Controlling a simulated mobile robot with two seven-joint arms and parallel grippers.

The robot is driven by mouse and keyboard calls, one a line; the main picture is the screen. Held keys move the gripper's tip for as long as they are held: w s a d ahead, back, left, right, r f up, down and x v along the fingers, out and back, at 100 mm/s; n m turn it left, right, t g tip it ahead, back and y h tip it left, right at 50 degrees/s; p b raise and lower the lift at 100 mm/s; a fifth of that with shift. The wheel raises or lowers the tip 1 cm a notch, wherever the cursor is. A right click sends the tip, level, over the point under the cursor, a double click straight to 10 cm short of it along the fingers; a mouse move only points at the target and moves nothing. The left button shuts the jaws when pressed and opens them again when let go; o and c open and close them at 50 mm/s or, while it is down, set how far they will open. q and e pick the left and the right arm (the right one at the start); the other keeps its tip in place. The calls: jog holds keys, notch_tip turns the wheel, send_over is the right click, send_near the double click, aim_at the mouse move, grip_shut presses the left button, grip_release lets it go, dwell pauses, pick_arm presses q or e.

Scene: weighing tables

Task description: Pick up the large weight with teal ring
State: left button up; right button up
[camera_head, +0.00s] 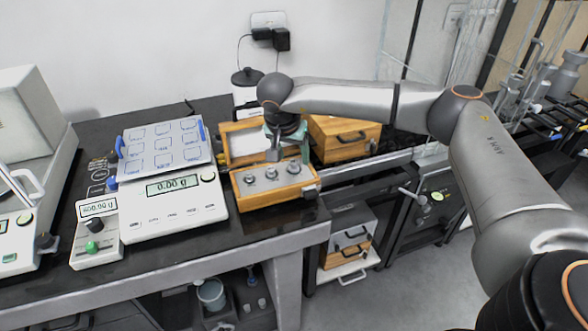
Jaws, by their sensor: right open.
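The open wooden weight box (276,197) stands on the dark table, right of the balance. Several small silver weights stand in its front row, one of them the middle weight (271,174). A larger grey weight (274,154) seems to show behind that row, just under my right gripper (286,140). My right gripper points down over the back of the box and is open, with greenish parts near its fingers. It partly hides the larger weight, so I cannot make out a teal ring for certain. My left gripper is not in view.
A balance (178,212) reading 0.00 g, with a blue-marked tray (163,148) on top, stands left of the box. The raised lid (246,144) backs the box. A second wooden box (342,150) stands to the right. A dark-lidded container (247,77) stands behind.

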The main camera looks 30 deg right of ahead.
aim_at(294, 169)
jog(key=shift+x, duration=1.35)
jog(key=shift+w, duration=0.1)
grip_shut()
